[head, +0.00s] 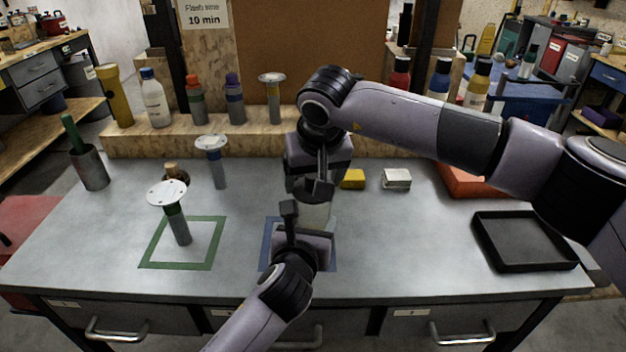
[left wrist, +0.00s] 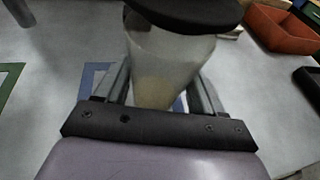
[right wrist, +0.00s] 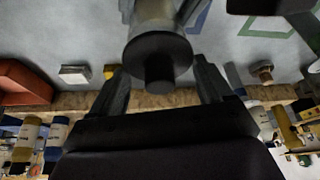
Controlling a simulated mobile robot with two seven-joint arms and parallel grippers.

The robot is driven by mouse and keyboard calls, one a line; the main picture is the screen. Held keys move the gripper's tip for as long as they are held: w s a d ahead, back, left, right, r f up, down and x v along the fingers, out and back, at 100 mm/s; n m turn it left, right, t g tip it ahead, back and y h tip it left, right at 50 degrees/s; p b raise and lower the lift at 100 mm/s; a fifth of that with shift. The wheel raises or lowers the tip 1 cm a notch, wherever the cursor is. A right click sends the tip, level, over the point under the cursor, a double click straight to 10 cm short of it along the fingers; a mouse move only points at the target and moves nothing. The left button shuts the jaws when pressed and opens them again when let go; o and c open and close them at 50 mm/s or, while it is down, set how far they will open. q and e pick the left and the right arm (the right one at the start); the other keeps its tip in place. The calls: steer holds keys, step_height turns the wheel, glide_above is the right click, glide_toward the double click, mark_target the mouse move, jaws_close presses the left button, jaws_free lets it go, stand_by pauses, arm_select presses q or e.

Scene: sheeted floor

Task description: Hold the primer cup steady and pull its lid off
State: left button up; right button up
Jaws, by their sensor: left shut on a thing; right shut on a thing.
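The primer cup (head: 316,214) is pale and translucent, over the blue outlined square (head: 267,243) on the bench. My left gripper (head: 309,219) is shut on the cup's body; in the left wrist view the cup (left wrist: 168,62) stands between its fingers, with something tan low inside. The black lid (right wrist: 158,52) with its round knob shows in the right wrist view, between the fingers of my right gripper (head: 318,188), which is shut on it from above. The lid's dark underside edge (left wrist: 190,14) is at the cup's mouth; I cannot tell whether there is a gap.
A green outlined square (head: 150,265) lies left, with a round-topped stand (head: 181,228) in it. A black tray (head: 483,250) is at right. A yellow block (head: 353,179) and a white block (head: 396,179) lie behind. Bottles line the wooden back ledge (head: 150,143).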

steer(key=shift+r, duration=0.2)
steer(key=shift+r, duration=1.9)
arm_select(q)
steer(key=o, duration=1.6)
